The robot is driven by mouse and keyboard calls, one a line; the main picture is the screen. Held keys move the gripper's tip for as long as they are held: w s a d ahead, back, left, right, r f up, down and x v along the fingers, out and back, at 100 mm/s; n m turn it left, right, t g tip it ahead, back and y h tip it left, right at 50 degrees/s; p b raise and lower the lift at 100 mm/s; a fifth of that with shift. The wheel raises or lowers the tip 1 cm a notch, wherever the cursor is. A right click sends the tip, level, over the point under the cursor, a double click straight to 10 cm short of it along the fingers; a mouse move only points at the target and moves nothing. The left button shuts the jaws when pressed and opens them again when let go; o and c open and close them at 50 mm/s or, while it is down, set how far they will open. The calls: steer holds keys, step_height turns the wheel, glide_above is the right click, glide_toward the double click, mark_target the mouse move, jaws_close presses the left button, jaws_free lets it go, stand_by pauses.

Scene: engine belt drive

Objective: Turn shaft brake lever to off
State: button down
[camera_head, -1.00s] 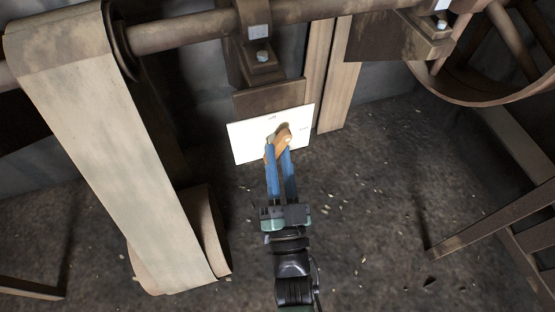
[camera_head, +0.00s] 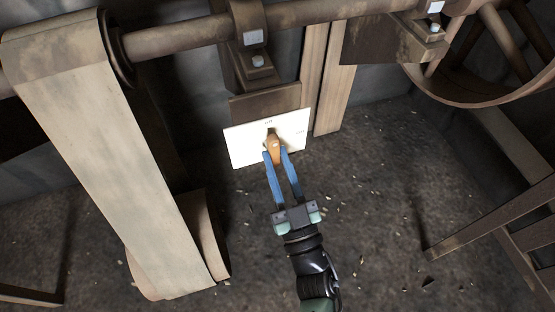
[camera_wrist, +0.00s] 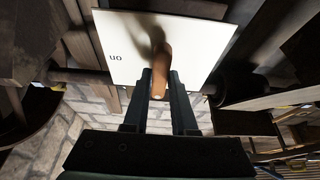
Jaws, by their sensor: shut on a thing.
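The shaft brake lever (camera_head: 273,143) is an orange-brown handle on a white plate (camera_head: 240,149). It stands near upright in the head view, below a small mark at the plate's top edge; another small mark sits at the right. In the wrist view the lever (camera_wrist: 161,66) rises from between my fingers, and "ON" reads upside down on the plate (camera_wrist: 205,42) to its left. My gripper (camera_head: 275,154), with long blue fingers, is shut on the lever, one finger on each side. The lever's base is partly hidden.
A wide pale belt (camera_head: 110,150) runs down on the left from a shaft (camera_head: 185,37) above the plate. Wooden posts (camera_head: 334,85) stand right of the plate. A large wheel (camera_head: 475,95) and timber frame are at the right. The dark floor between is mostly clear.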

steer(key=c, duration=0.7)
jaws_free()
steer(key=p+v, duration=0.3)
steer(key=v, duration=1)
steer(key=shift+p, duration=0.35)
